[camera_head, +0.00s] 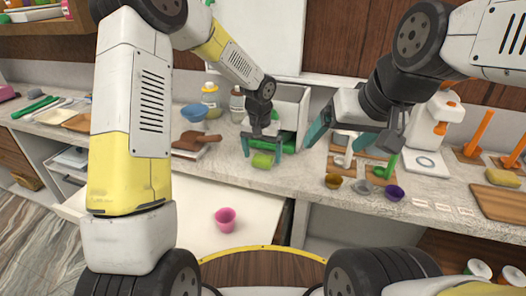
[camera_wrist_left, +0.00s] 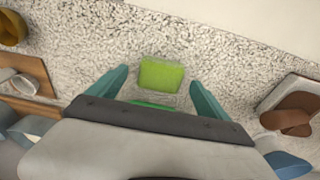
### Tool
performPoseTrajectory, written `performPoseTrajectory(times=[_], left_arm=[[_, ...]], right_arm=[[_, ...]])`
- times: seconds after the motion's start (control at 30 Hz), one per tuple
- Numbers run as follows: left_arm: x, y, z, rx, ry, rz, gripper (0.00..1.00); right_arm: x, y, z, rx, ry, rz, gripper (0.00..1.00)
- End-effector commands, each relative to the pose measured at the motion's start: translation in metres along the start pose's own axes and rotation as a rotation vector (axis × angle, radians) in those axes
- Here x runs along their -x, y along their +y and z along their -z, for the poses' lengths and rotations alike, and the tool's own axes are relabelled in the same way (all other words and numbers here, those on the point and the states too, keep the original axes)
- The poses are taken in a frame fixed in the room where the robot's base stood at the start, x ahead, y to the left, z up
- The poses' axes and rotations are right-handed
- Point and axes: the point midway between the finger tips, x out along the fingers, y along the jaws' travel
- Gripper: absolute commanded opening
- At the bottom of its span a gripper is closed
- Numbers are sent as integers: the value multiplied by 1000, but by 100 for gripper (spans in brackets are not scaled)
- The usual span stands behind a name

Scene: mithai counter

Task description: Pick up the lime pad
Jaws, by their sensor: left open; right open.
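The lime pad (camera_head: 262,160) is a small bright green block lying on the speckled counter. In the left wrist view the lime pad (camera_wrist_left: 161,74) lies ahead of and between the two teal fingertips, touching neither as far as I can see. My left gripper (camera_head: 263,148) is open and empty, over the counter just behind the pad; its fingers also show in the left wrist view (camera_wrist_left: 158,84). My right gripper (camera_head: 352,142) is open, raised over the counter to the right, with nothing seen in it.
A brown scoop-like item (camera_head: 196,141) lies left of the pad. A white open box (camera_head: 290,103) stands behind. Small cups, including a purple one (camera_head: 394,193), stand right on the counter. A pink cup (camera_head: 225,218) sits on a lower white surface in front.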

Motion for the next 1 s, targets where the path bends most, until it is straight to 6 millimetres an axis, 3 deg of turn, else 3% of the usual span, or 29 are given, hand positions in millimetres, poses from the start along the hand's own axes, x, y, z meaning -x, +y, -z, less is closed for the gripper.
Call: performPoseTrajectory(times=[0.1,0.33,0.67,1.0], left_arm=[[-16,0,0,0,-2,0,89],[-19,0,0,0,1,1,89],[-19,0,0,0,0,1,26],[-15,0,1,0,1,1,24]], right_arm=[[0,0,0,0,0,0,84],[0,0,0,0,0,0,84],[0,0,0,0,0,0,84],[0,0,0,0,0,0,84]])
